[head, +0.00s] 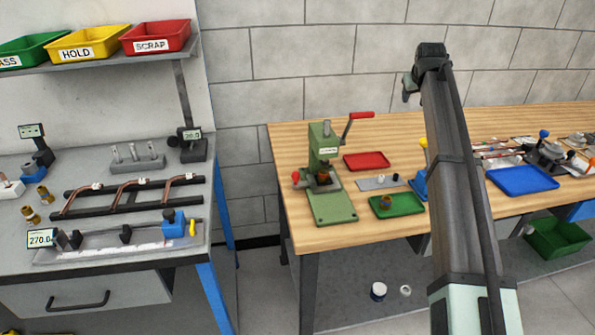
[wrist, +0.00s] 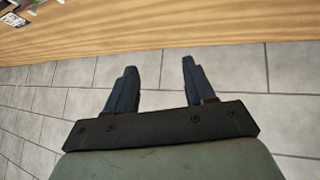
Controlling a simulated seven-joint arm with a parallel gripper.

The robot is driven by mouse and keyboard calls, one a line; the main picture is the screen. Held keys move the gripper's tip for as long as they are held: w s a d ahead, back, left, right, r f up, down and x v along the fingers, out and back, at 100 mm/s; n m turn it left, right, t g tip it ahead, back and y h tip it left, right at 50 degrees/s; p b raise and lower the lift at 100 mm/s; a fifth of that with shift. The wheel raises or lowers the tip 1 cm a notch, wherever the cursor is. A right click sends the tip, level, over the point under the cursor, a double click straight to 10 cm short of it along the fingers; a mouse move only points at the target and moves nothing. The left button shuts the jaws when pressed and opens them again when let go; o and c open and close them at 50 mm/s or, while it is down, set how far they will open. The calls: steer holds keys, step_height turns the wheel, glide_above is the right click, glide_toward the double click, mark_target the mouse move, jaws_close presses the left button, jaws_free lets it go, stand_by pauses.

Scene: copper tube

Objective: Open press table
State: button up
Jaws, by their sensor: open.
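The press table (head: 283,147) is a wooden-topped bench at the middle and right of the head view. A green hand press (head: 322,150) with a red-handled lever (head: 360,115) stands near its left end. A small copper-coloured part sits in the press. My arm rises in front of the table in the head view, its upper end high above the tabletop. My gripper (wrist: 159,66) shows in the wrist view with its two dark fingers apart and nothing between them. A wooden surface crosses the top of that view, apart from the fingers.
A red tray (head: 366,161), a green tray (head: 397,205) and a blue tray (head: 523,181) lie on the table. A grey bench (head: 120,268) with copper tubes on a rack (head: 125,195) stands at left. A green crate (head: 558,238) sits below the table.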

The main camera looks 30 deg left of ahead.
steer(key=s+a+f+n+g, duration=0.2)
steer(key=s+a+n+g, duration=0.15)
steer(key=s+a, duration=1.45)
steer(key=n+g+h, duration=0.2)
steer(key=g, duration=0.2)
glide_above(296, 172)
step_height(296, 172, down, 2)
steer(key=f, duration=0.1)
steer(key=shift+m, duration=0.25)
step_height(296, 172, down, 13)
steer(key=shift+s+r, duration=0.15)
jaws_close()
